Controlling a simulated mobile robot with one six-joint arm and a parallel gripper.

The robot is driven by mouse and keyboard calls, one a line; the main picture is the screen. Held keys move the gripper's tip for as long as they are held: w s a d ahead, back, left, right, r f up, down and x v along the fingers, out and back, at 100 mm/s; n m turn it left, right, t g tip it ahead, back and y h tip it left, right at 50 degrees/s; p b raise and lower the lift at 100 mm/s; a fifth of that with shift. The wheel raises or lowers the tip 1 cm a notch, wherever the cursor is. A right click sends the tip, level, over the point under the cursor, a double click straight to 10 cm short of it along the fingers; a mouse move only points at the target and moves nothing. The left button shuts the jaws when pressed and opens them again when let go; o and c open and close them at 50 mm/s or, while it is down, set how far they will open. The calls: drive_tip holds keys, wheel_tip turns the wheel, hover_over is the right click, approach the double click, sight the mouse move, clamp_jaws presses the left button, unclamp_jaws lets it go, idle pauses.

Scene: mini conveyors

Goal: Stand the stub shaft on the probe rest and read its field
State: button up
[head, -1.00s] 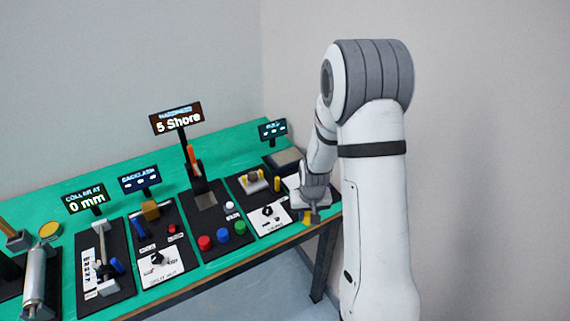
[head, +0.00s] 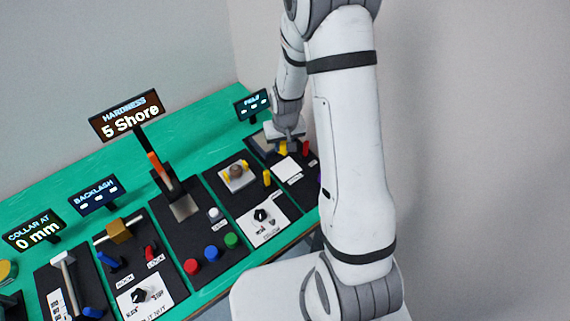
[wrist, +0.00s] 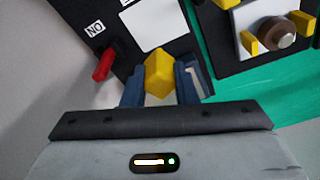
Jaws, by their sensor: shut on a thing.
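My gripper (wrist: 158,85) is shut on a yellow block-like piece (wrist: 158,72). In the head view my gripper (head: 287,137) is low over the rightmost station, with the yellow piece (head: 283,148) below it. I cannot tell whether this piece is the stub shaft, or whether it touches the station. A short brown round part (head: 236,170) sits between yellow jaws on a white block at the neighbouring station; it also shows in the wrist view (wrist: 279,32). The FIELD display (head: 253,105) shows only dashes. The probe rest is not clearly made out; my gripper hides part of the station.
A yellow post (head: 267,178) and a black knob (head: 261,215) are on the neighbouring station. Several other stations fill the green bench (head: 75,175) to the left.

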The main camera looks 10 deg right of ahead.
drive_tip(key=shift+d, duration=0.1)
drive_tip(key=b, duration=0.4)
drive_tip(key=shift+w+f+m, duration=0.2)
drive_tip(key=shift+f+m, duration=0.05)
drive_tip(key=shift+m, duration=0.05)
drive_tip(key=r+m+b, duration=0.1)
drive_tip(key=b, duration=0.5)
drive_tip(key=s+r+m+b, duration=0.1)
drive_tip(key=b, duration=0.4)
drive_tip(key=shift+r+m, duration=0.15)
drive_tip(key=shift+m, duration=0.25)
drive_tip(key=s+r+m+b, duration=0.1)
drive_tip(key=b, duration=0.3)
approach(287, 167)
drive_tip(key=shift+h, duration=0.3)
drive_tip(key=f, duration=0.3)
drive_tip(key=w+f, duration=0.1)
drive_tip(key=f, duration=0.1)
drive_tip(key=shift+a+f, duration=0.2)
drive_tip(key=shift+f, duration=0.2)
drive_tip(key=o, duration=1)
